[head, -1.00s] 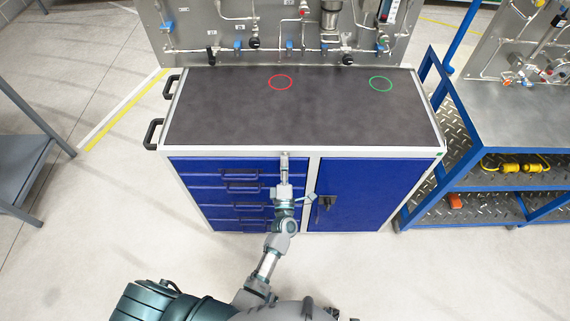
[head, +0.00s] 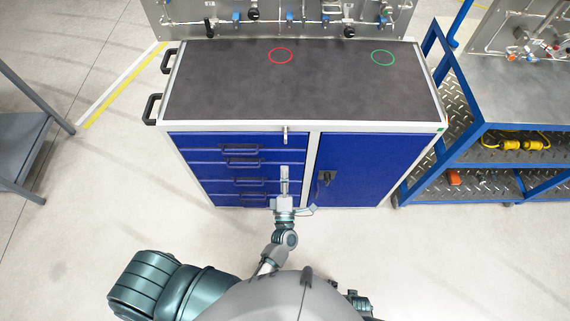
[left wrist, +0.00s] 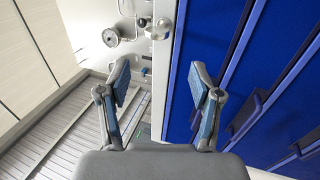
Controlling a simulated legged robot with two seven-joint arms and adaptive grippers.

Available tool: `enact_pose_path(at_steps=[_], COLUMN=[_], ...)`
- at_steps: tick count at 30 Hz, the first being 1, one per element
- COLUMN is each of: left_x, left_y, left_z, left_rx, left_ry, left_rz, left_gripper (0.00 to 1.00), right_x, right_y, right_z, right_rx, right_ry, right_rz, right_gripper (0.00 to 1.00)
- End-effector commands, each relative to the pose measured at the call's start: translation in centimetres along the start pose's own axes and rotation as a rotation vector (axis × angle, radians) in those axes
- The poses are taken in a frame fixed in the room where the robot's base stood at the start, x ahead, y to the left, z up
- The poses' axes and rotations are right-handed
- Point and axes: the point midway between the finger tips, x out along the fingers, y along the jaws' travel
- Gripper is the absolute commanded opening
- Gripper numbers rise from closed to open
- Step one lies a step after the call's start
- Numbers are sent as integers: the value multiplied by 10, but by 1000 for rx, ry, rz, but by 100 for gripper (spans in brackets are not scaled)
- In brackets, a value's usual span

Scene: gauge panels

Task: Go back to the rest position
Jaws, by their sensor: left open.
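My left gripper (head: 284,172) is in front of the blue drawers (head: 225,172) of the cabinet, below the worktop's front edge, with free space around it. In the left wrist view my left gripper (left wrist: 160,80) has its two blue-padded fingers spread apart with nothing between them. The blue drawer fronts (left wrist: 240,75) run along the right side of that view. My right gripper does not show in either view.
The cabinet's dark worktop (head: 240,95) carries a red ring (head: 280,56) and a green ring (head: 383,57) and is otherwise bare. A piped panel (head: 330,12) stands behind. A blue-framed cart (head: 500,130) is at right, a grey table (head: 20,140) at left. Floor is open in front.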

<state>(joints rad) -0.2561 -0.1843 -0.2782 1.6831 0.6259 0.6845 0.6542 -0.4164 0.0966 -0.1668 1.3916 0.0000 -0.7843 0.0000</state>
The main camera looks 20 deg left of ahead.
Motion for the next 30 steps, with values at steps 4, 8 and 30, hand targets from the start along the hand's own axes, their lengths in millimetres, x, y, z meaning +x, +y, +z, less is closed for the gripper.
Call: enact_pose_path(at_steps=[4, 8, 30], left_x=[0, 0, -171], left_y=[0, 0, -226], left_z=[0, 0, 1], left_rx=[0, 0, 895], left_ry=[0, 0, -943], left_rz=[0, 0, -547], left_gripper=[65, 65, 65], right_x=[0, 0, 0], right_y=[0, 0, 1], right_z=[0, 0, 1], right_rx=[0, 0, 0], right_ry=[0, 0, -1], right_rz=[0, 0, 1], right_gripper=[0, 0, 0])
